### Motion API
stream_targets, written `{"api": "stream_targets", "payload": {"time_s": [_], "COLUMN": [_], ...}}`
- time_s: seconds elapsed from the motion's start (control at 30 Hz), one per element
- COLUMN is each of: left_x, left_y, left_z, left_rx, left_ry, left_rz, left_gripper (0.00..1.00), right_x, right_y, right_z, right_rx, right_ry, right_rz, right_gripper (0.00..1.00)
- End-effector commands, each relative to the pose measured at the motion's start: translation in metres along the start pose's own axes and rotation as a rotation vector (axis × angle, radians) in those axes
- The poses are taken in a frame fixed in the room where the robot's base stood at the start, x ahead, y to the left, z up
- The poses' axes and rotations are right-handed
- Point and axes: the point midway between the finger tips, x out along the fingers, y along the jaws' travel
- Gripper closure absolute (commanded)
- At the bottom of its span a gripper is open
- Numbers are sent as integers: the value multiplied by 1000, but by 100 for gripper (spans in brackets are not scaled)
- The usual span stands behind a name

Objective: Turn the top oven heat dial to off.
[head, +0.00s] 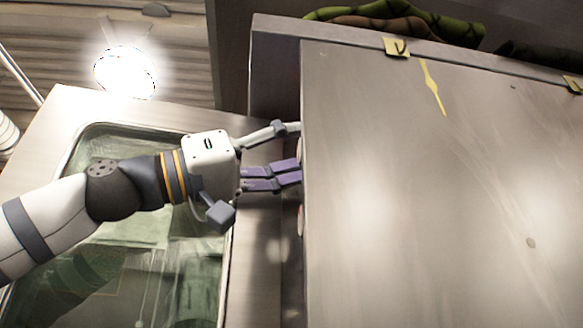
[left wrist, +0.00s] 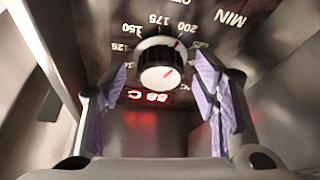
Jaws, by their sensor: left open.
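The oven heat dial (left wrist: 160,62) is a round black knob with a white face and a red pointer line, set in a metal panel with temperature numbers around it. It is in the upper middle of the left wrist view. My left gripper (left wrist: 165,85) is open, with one purple-padded finger on each side of the dial. I cannot tell whether the pads touch it. In the head view my left gripper (head: 301,173) reaches the side of a large metal oven body (head: 430,200), which hides the dial's face. My right gripper is not in view.
A red lit display (left wrist: 149,96) sits by the dial. A bright round lamp (head: 125,73) is at the upper left. Green and brown rolled items (head: 400,25) lie behind the oven body.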

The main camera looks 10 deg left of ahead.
Motion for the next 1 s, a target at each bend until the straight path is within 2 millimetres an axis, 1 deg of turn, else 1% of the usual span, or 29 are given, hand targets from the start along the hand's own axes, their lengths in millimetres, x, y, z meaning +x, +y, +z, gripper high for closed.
{"api": "stream_targets", "payload": {"time_s": [0.03,0.07,0.1,0.17,0.2,0.27,0.47,0.67,0.8,1.0], "left_x": [0,0,0,0,0,0,-1,-1,-1,-1], "left_y": [0,-1,0,0,0,0,0,3,5,4], "left_z": [0,0,0,0,0,0,0,-2,-2,-2], "left_rx": [0,0,0,0,0,0,-5,-62,-147,-290], "left_ry": [0,0,0,0,0,0,0,1,1,1], "left_rz": [0,-1,-1,-1,-1,-1,-4,-29,-64,-123], "left_gripper": [45,49,58,72,81,93,93,93,93,93], "right_x": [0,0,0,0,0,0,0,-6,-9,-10], "right_y": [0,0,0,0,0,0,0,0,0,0], "right_z": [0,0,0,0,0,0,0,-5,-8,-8], "right_rx": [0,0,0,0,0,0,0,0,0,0], "right_ry": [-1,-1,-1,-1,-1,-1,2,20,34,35], "right_rz": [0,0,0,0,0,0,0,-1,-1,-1], "right_gripper": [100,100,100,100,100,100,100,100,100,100]}}
